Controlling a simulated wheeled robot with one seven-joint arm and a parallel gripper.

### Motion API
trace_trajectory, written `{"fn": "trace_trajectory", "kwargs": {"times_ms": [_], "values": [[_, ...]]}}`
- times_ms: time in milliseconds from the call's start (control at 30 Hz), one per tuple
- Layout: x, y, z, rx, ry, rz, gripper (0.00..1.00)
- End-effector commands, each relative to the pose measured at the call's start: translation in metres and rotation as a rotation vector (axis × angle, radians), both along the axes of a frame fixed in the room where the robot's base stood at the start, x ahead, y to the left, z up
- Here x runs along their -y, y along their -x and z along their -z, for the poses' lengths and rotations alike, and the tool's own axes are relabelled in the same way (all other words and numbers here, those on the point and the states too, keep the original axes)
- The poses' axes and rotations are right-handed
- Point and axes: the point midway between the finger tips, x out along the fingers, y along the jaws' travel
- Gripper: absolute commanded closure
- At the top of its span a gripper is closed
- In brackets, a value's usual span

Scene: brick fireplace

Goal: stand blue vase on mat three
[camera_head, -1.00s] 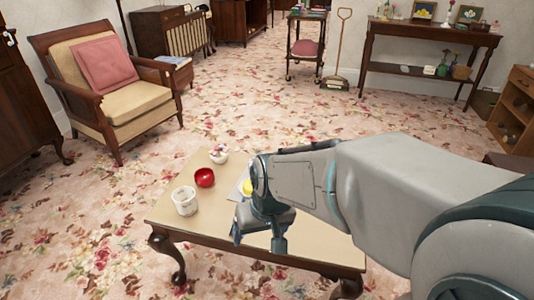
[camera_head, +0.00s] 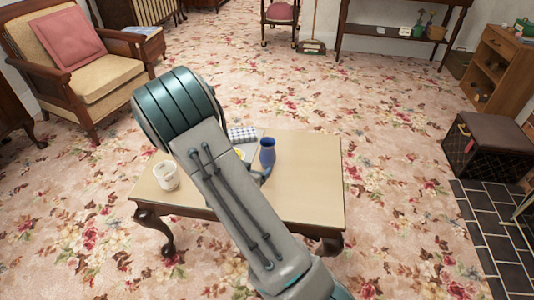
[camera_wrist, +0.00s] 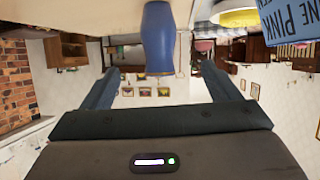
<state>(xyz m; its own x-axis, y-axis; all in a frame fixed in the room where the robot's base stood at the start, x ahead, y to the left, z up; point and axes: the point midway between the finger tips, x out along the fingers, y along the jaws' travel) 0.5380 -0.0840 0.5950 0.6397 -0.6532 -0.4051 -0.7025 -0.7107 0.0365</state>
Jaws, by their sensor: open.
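The blue vase (camera_head: 267,153) stands upright on the low table (camera_head: 310,185), just right of my arm in the head view. In the wrist view, which looks upside down, the vase (camera_wrist: 158,42) is seen between the two fingers of my gripper (camera_wrist: 160,72). The fingers are spread and no grip on the vase shows. In the head view my arm hides most of the gripper. A grey checked mat (camera_head: 243,134) lies at the table's back edge, left of the vase. I cannot tell which mat is number three.
A white cup (camera_head: 166,175) stands at the table's left. A yellow item (camera_wrist: 238,17) and a blue lettered item (camera_wrist: 290,24) show beside the vase in the wrist view. The table's right half is clear. A dark box (camera_head: 487,145) stands on the floor to the right.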

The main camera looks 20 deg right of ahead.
Motion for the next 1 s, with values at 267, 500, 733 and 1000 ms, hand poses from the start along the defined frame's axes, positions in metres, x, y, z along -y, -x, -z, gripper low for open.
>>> {"fn": "trace_trajectory", "kwargs": {"times_ms": [267, 500, 733, 1000], "values": [[0.030, -0.024, 0.017, 0.012, 0.028, 0.015, 0.18], [0.055, -0.049, 0.030, 0.011, 0.025, 0.011, 0.18], [0.067, -0.061, 0.037, 0.011, 0.026, 0.011, 0.18], [0.091, -0.086, 0.050, 0.011, 0.025, 0.011, 0.18]]}}
